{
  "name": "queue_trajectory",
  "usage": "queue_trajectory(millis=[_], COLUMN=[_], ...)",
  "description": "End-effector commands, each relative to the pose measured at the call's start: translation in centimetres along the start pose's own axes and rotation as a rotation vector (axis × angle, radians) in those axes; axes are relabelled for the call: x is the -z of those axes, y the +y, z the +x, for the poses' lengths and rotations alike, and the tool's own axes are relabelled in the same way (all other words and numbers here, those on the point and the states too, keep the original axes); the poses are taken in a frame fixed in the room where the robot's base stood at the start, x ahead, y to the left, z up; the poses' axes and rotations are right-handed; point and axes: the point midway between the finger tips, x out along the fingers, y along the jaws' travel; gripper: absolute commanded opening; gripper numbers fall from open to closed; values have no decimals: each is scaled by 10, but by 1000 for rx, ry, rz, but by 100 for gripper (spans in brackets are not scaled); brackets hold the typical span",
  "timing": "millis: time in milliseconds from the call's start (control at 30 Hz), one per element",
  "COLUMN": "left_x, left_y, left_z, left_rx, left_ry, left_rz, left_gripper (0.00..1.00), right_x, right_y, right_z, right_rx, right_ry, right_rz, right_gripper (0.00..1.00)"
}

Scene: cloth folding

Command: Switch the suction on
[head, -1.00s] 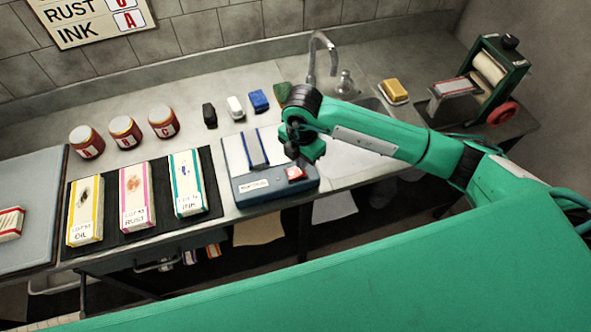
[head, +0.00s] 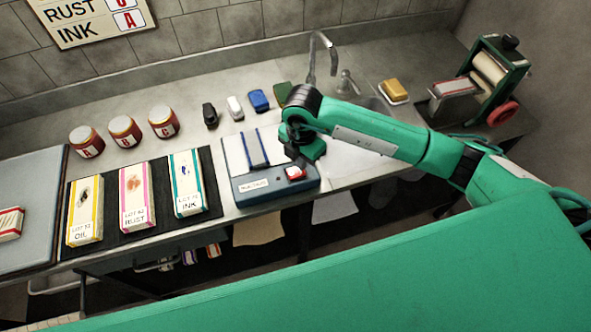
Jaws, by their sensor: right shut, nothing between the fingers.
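The blue-grey suction box (head: 277,187) stands on the counter at the middle, with a pale top, dark blue strips and a white label on its front. A red switch (head: 296,174) with a pale patch sits at the right of its front. My right gripper (head: 301,161) is shut and empty, pointing down just above and behind the switch. I cannot tell whether the tips touch the switch, as the gripper hides part of the box there. My left gripper is out of view.
Several labelled blocks, among them the INK block (head: 187,184), lie on a dark mat (head: 150,233) to the left. Three jars (head: 125,130) stand behind them. Small black, white and blue items (head: 258,100) lie behind the box. A sink tap (head: 325,55) rises behind my arm.

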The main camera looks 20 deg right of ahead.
Motion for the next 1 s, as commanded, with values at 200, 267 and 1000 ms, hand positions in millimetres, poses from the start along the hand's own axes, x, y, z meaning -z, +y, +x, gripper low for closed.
queue_trajectory(millis=[200, 267, 1000], left_x=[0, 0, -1], left_y=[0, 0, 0], left_z=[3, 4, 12], left_rx=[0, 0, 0], left_ry=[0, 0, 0], left_rz=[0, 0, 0], left_gripper=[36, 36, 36], right_x=[0, 0, 0], right_y=[0, 0, 0], right_z=[4, 5, 16], right_rx=[0, 0, 0], right_ry=[0, 0, 0], right_rz=[0, 0, 0], right_gripper=[0, 0, 0])
